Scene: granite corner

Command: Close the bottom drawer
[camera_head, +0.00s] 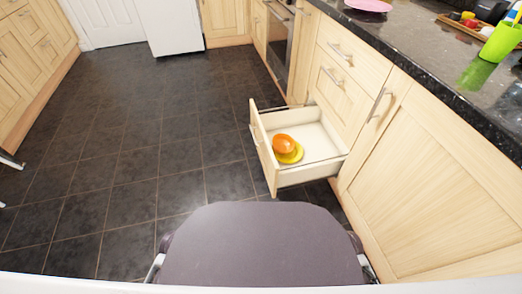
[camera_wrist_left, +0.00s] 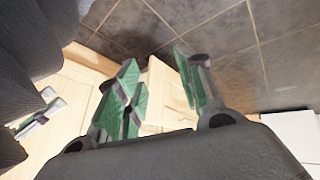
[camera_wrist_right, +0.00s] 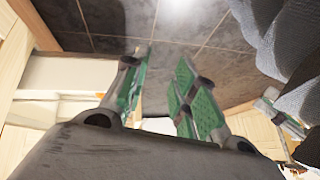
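The bottom drawer (camera_head: 262,147) stands pulled out from the light wood cabinet on the right of the head view. Its pale inside shows, holding an orange round item (camera_head: 284,144) and a yellow item (camera_head: 291,156). The bar handle on its front is partly visible. My left gripper (camera_wrist_left: 158,85) is open and empty in the left wrist view, its green-padded fingers apart. My right gripper (camera_wrist_right: 160,92) is open and empty in the right wrist view. Neither gripper shows in the head view. I see no contact with the drawer.
Two shut drawers (camera_head: 342,85) sit above the open one, beside a cabinet door (camera_head: 440,190). The dark counter (camera_head: 430,50) holds a green cup (camera_head: 502,40) and a pink plate (camera_head: 368,5). The dark tiled floor (camera_head: 130,130) left of the drawer is clear.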

